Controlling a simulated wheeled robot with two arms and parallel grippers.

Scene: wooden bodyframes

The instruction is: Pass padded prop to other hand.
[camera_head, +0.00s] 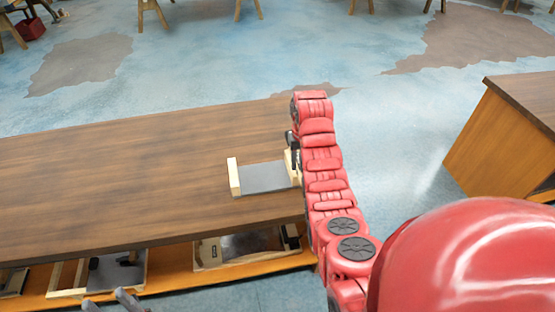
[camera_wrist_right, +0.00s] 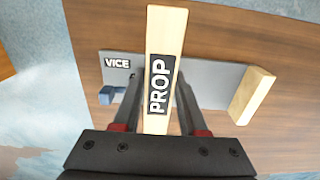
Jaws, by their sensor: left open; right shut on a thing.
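The prop (camera_wrist_right: 166,45) is a pale wooden bar with a black PROP label. It stands out between the dark fingers of my right gripper (camera_wrist_right: 160,82), which is shut on it. No padding can be made out. In the head view my red right arm reaches to the table's right end, where my right gripper (camera_head: 293,152) is mostly hidden behind the arm beside the vice; the prop is hard to tell apart there. My left gripper (camera_head: 112,302) shows only its grey fingertips at the bottom edge, open and empty, far from the prop.
A vice with a grey plate (camera_head: 262,178) and a wooden end block (camera_head: 234,177) lies on the brown table (camera_head: 110,180). It also shows beneath the prop in the wrist view (camera_wrist_right: 205,82). Wooden frames (camera_head: 240,245) sit on the lower shelf. The table's left part is clear.

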